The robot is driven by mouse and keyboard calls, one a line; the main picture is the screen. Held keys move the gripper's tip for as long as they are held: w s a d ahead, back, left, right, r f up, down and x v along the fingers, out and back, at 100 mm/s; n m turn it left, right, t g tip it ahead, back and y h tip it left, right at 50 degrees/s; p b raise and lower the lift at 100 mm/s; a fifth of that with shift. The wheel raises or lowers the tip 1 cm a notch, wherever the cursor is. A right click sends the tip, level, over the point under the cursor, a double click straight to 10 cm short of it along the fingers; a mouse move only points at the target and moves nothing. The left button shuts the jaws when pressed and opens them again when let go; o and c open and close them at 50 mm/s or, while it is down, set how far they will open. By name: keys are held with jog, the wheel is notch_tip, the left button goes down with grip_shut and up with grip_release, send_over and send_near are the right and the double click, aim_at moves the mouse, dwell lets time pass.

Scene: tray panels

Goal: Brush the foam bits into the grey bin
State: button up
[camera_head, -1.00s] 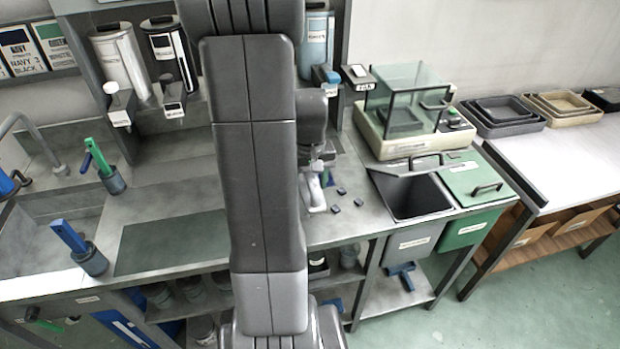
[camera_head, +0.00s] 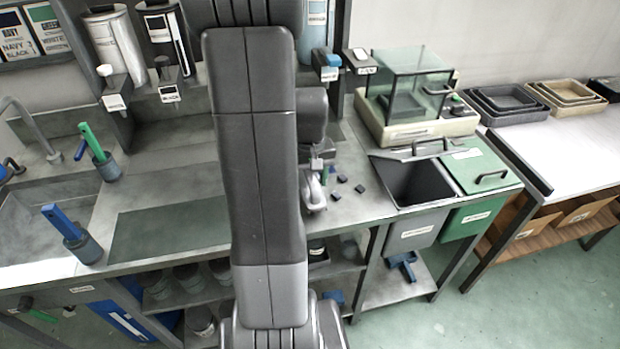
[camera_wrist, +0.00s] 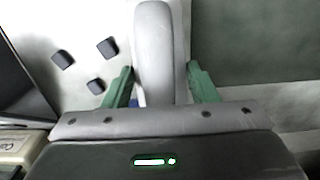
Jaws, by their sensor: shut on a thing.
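Several small dark blue foam bits (camera_head: 360,189) lie loose on the grey worktop, to the right of my gripper (camera_head: 319,180). In the wrist view three foam bits (camera_wrist: 107,48) show to the left of the fingers. My gripper, with green fingers (camera_wrist: 160,88), is shut on a pale grey, rounded brush (camera_wrist: 155,45). The brush (camera_head: 314,192) is low over the worktop in the head view; its bristles are hidden, and I cannot tell whether it touches. The grey bin (camera_head: 412,236) is at the worktop's right, its lid raised and its dark inside empty as far as I see.
A green bin (camera_head: 470,220) with a shut lid stands right of the grey bin. A glass-cased balance (camera_head: 415,128) stands behind the bins. Dispensers (camera_head: 166,70) line the back. The worktop between foam bits and grey bin is clear.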

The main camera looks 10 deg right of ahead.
jog(key=shift+f+b, duration=0.45)
jog(key=shift+f, duration=0.15)
jog(key=shift+r, duration=0.1)
dwell(0.5)
jog(key=shift+d, duration=0.1)
